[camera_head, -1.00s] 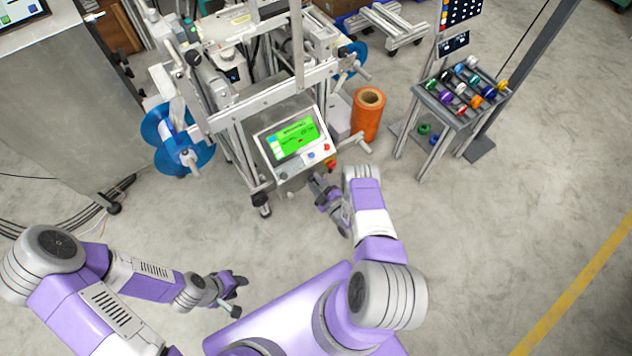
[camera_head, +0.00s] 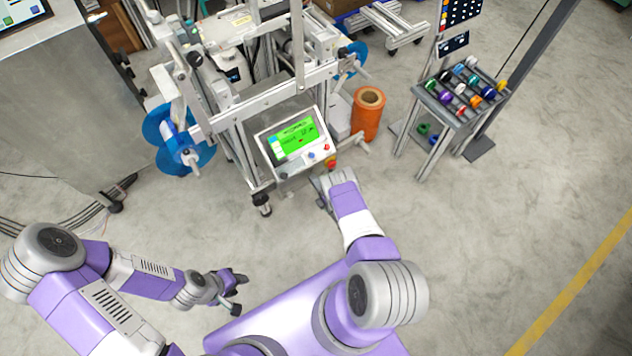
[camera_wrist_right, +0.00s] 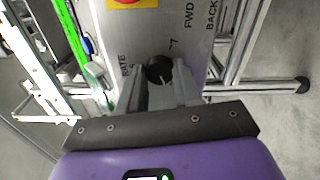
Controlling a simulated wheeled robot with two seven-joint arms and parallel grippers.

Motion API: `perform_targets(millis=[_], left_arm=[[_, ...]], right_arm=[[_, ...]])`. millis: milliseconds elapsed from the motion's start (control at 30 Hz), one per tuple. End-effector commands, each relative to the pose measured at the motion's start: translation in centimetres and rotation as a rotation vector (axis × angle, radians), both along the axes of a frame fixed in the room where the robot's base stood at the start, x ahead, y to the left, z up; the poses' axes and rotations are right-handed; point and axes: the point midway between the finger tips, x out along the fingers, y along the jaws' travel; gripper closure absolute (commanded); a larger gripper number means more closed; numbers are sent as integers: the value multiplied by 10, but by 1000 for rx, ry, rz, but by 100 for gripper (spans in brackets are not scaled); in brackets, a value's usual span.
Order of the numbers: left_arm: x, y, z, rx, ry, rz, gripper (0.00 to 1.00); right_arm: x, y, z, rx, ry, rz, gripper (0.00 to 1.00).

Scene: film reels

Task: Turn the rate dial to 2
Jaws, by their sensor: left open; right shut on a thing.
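The rate dial (camera_wrist_right: 158,71) is a round black knob with a white pointer line, on the grey panel face marked RATE in the right wrist view. My right gripper (camera_wrist_right: 160,85) has its two fingers on either side of the dial and is shut on it. In the head view, the control panel (camera_head: 291,146) with the green screen shows, but my right wrist (camera_head: 337,180) hides the dial's face. The pointer's exact number cannot be told; a 7 shows beside the dial. My left gripper (camera_head: 236,280) is open and empty, low over the floor at left.
A red button on a yellow plate (camera_wrist_right: 132,3) and FWD/BACK markings are close to the dial. The machine frame (camera_head: 228,120) surrounds the panel. An orange roll (camera_head: 368,115) stands to the right, and a rack of coloured spools (camera_head: 462,90) beyond it. The floor right of my arm is clear.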

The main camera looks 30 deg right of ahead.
Motion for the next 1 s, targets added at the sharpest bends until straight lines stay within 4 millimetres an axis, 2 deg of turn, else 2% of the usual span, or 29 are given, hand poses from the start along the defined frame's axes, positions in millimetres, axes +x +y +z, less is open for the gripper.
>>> perform_targets(millis=[400, 933, 967, 1000], left_arm=[[0, 0, 1, 0, 0, 0, 57], [0, 0, 1, 0, 0, 0, 57], [0, 0, 1, 0, 0, 0, 57], [0, 0, 1, 0, 0, 0, 57]], right_arm=[[-1, -2, -1, -172, -10, -4, 97], [-1, -2, -1, -193, -12, -6, 97], [-1, -2, -1, -193, -12, -6, 62], [-1, -2, -1, -192, -12, -6, 56]])
